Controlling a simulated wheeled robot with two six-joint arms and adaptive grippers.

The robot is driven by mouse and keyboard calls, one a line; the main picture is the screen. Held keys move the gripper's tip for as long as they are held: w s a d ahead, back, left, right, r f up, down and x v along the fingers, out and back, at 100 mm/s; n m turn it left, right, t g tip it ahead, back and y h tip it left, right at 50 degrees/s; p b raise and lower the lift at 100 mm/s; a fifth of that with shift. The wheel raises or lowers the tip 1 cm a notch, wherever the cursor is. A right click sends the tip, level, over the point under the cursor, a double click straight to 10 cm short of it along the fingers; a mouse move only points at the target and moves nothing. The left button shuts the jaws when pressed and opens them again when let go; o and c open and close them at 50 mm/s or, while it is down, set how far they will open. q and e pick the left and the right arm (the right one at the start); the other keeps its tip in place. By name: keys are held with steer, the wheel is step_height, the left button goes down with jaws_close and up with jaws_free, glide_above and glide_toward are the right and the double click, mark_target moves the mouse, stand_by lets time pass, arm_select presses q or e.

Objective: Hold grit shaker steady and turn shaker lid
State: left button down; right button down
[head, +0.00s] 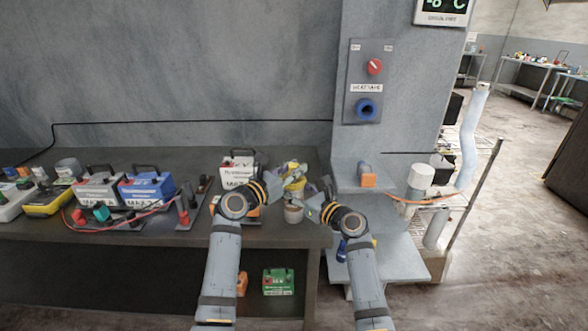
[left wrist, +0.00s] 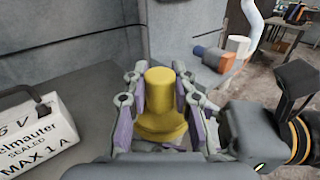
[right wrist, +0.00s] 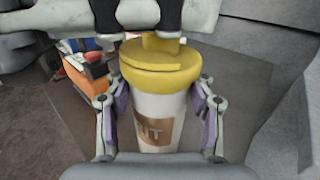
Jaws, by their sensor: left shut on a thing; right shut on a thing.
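The grit shaker is a white cup (right wrist: 150,104) with a brown label, of which the letters "IT" show, and a yellow lid (right wrist: 160,65). It is upright at the table's right end, with its cup (head: 293,214) and lid (head: 295,184) showing in the head view. My left gripper (left wrist: 160,82) is shut on the yellow lid from above, one finger on each side of its raised knob. My right gripper (right wrist: 158,103) is shut around the cup below the lid. The lid sits on the cup; whether it has turned cannot be told.
A white battery-like box (head: 236,170) stands left of the shaker, with a blue one (head: 147,190) and several others further left. A grey wall panel (head: 368,80) with red and blue knobs is behind right. A grey ledge with an orange-ended item (head: 368,180) is close right.

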arm_select(q)
steer(key=c, duration=1.1)
jaws_free()
steer(key=shift+o, duration=0.2)
steer(key=shift+s+a, duration=0.1)
steer(key=v, duration=1.1)
steer(key=shift+s+a, duration=0.2)
steer(key=shift+s, duration=0.15)
